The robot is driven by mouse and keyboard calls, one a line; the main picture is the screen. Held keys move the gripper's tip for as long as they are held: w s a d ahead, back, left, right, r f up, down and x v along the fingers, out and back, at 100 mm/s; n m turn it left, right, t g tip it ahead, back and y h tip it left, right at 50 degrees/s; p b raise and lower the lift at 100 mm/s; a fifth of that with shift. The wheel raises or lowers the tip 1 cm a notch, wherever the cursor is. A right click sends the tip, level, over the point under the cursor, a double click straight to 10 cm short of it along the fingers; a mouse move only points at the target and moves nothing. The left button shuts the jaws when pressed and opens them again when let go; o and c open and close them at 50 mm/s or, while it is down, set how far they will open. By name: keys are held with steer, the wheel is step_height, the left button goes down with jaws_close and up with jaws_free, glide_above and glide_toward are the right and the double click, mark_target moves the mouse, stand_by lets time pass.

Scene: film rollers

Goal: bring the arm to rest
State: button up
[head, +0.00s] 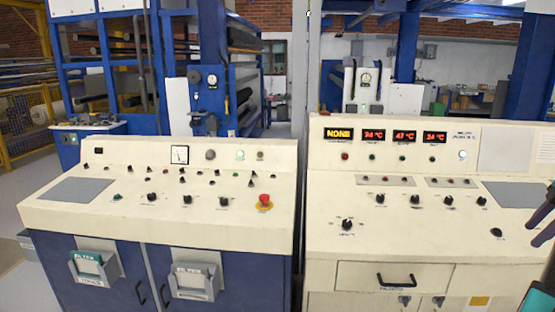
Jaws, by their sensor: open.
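My gripper (534,234) shows at the right edge of the head view, cut off by the frame. Its two dark fingers are apart, open, with nothing seen between them. It is in front of the right end of the cream control console (390,224) in the picture. I cannot tell how far it is from the console surface. Most of my arm is outside the view.
A second cream console (130,212) with blue cabinet doors and a red emergency button (264,201) stands to the left. A narrow gap separates the consoles. Behind are blue machine frames (215,60) and a yellow fence (30,125). Grey floor shows at the left.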

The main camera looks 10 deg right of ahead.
steer(key=w+a+f+m+g+y, duration=0.1)
steer(key=w+a+f, duration=0.6)
steer(key=f, duration=0.4)
steer(key=w+a+f+m+g+y, duration=0.1)
steer(key=w+a+f+m, duration=0.1)
steer(key=w+a+f, duration=0.55)
steer(key=a+f+m+g, duration=0.2)
steer(key=a+f+m, duration=0.1)
steer(key=a+f, duration=2.05)
steer(key=s+a+f+m+g, duration=0.1)
steer(key=s+a+f+g, duration=0.1)
steer(key=s+a+f, duration=0.5)
steer(key=s+a+f+m+g, duration=0.1)
steer(key=s+a+f, duration=0.2)
steer(key=a+f, duration=0.75)
steer(key=s+a+f+m+g+h, duration=0.1)
steer(key=s+a+f, duration=0.2)
steer(key=s+a, duration=0.4)
steer(key=s+a+f+m+g+h, duration=0.1)
steer(key=s+a+f, duration=0.1)
steer(key=s+a, duration=0.6)
steer(key=s, duration=0.4)
steer(key=shift+s+f+h, duration=0.25)
steer(key=shift+f+h, duration=0.05)
steer(key=shift+f, duration=0.1)
